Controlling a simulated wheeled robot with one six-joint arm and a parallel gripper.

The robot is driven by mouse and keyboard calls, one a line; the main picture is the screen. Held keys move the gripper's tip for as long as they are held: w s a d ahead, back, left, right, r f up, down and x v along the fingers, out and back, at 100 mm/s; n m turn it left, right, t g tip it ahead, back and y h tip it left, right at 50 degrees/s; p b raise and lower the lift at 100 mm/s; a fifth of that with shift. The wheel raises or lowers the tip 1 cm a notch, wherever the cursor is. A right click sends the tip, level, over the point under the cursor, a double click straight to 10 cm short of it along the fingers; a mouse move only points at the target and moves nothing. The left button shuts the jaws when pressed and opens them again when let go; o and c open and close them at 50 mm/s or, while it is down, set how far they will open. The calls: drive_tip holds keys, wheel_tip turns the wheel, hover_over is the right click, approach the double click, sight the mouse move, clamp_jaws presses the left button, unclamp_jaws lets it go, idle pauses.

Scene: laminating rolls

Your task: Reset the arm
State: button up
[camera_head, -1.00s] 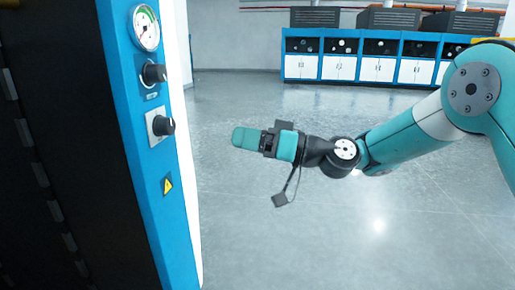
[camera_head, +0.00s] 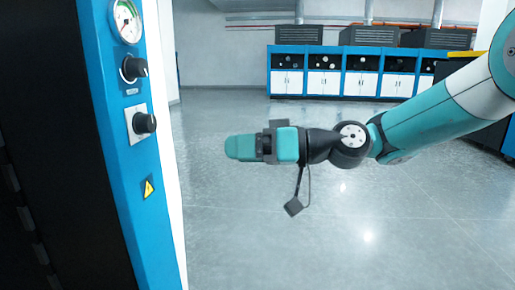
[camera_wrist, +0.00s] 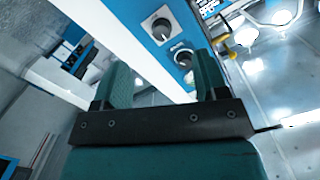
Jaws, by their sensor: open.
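My gripper (camera_head: 232,147) hangs in free air right of the blue control panel in the head view, its teal fingers pointing left. In the wrist view my gripper (camera_wrist: 158,84) shows two teal fingers set apart with nothing between them. The blue panel (camera_head: 128,195) carries a pressure gauge (camera_head: 125,20), two black knobs (camera_head: 134,68) and a yellow warning label. The panel's knobs also show beyond the fingers in the wrist view (camera_wrist: 162,28). A gap shows between the fingertips and the panel in the head view.
Black machine housing (camera_head: 40,130) fills the left side. A row of blue and white cabinets (camera_head: 325,82) stands at the back wall. The grey floor (camera_head: 330,240) between is clear. A dark cabinet with a yellow top edge is partly hidden behind my arm at right.

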drive_tip(key=s+d+f+m+h, duration=0.2)
drive_tip(key=s+d+f+h, duration=0.15)
drive_tip(key=s+d, duration=0.4)
drive_tip(key=s+d+f+m+g+h, duration=0.1)
drive_tip(key=s+d+f+h, duration=0.2)
drive_tip(key=s+d+h, duration=0.4)
drive_tip(key=s+d+f+m+h, duration=0.25)
drive_tip(key=s+d+f, duration=0.2)
drive_tip(key=s, duration=0.45)
wheel_tip(320, 180, up, 36)
drive_tip(key=p, duration=3.6)
drive_tip(key=shift+w+r, duration=0.2)
drive_tip(key=shift+w, duration=0.05)
drive_tip(key=shift+n, duration=0.25)
